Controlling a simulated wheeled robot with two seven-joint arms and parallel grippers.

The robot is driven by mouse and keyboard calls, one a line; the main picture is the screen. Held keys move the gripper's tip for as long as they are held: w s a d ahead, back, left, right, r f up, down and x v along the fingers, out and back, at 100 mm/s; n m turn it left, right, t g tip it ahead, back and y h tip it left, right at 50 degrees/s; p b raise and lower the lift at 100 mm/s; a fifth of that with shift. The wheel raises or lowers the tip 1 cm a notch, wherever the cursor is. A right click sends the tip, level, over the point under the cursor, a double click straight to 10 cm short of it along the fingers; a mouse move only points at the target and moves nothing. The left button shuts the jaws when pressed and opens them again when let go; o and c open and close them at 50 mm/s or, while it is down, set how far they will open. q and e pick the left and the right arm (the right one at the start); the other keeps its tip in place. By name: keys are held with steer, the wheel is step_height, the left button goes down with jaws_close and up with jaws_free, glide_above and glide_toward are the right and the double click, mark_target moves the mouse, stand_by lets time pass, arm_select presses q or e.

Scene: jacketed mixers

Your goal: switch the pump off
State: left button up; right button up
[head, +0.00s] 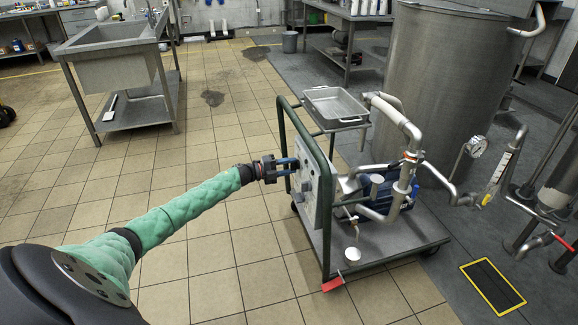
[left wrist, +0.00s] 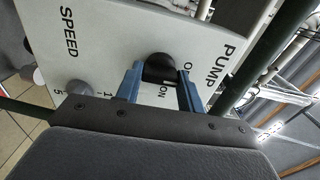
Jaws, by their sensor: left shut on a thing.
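The pump cart (head: 400,240) stands on the floor right of centre in the head view, with a pale control panel (head: 308,187) on its left side. In the left wrist view the panel (left wrist: 110,40) carries the words PUMP and SPEED. A dark pump knob (left wrist: 160,68) sits beside the PUMP label, with ON printed near it. My left gripper (left wrist: 160,90) has its two blue fingers on either side of this knob and is shut on it. It also shows at the panel in the head view (head: 290,166). The knob's pointer is hidden. My right gripper is not in view.
A grey speed knob (left wrist: 78,88) sits beside the SPEED label. A green cart handle (head: 328,200) frames the panel. A large steel tank (head: 440,90) stands behind.

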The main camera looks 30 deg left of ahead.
arm_select(q)
steer(key=shift+a, duration=0.15)
steer(key=o, duration=1)
steer(key=v, duration=0.7)
steer(key=shift+s+a, duration=0.2)
steer(key=shift+s, duration=0.1)
